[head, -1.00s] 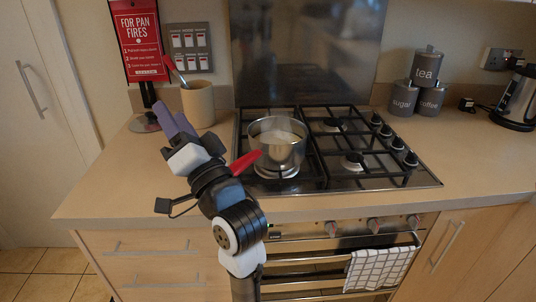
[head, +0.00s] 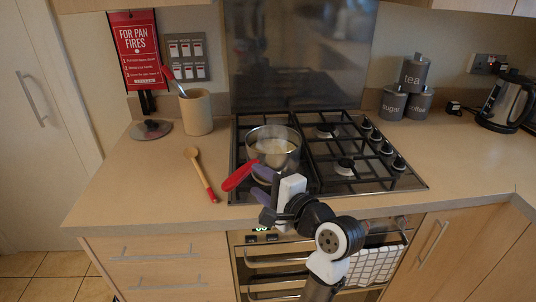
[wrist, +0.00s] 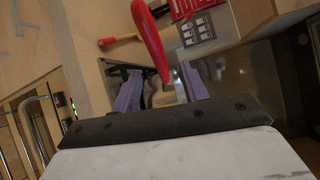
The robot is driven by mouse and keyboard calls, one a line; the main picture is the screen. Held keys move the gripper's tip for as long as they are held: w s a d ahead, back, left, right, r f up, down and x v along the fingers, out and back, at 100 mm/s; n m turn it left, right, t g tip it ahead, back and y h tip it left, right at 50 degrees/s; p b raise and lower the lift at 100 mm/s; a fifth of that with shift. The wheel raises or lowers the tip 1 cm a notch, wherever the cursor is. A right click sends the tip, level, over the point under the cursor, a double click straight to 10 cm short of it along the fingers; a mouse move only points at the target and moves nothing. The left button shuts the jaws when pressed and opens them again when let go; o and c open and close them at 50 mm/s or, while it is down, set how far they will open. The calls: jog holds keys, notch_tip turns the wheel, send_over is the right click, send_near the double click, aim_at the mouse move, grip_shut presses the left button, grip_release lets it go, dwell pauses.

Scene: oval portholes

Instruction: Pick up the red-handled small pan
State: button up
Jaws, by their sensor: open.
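The small pan (head: 287,160) is silvery with pale contents and sits on the left side of the hob. Its red handle (head: 236,178) points toward the front left. My gripper (head: 262,183) is at the front of the hob, with its purple fingers close beside the handle. In the wrist view the red handle (wrist: 148,32) comes down from the top, its lower end between the open fingers (wrist: 160,88). The jaws are open and hold nothing. I cannot tell whether a finger touches the handle. The pan's body is hard to make out in the wrist view.
A wooden spoon (head: 194,160) with a red handle lies on the counter left of the hob. A lid (head: 151,130) and a utensil pot (head: 196,112) stand behind it. Canisters (head: 393,103) and a kettle (head: 502,100) are at the right. The left front counter is clear.

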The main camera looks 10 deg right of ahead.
aim_at(249, 172)
jog(key=p+x, duration=0.2)
jog(key=x, duration=0.5)
jog(key=shift+w+f, duration=0.15)
jog(key=shift+d, duration=0.1)
jog(key=shift+c, duration=0.4)
grip_shut()
dwell(0.7)
jog(key=shift+r, duration=0.2)
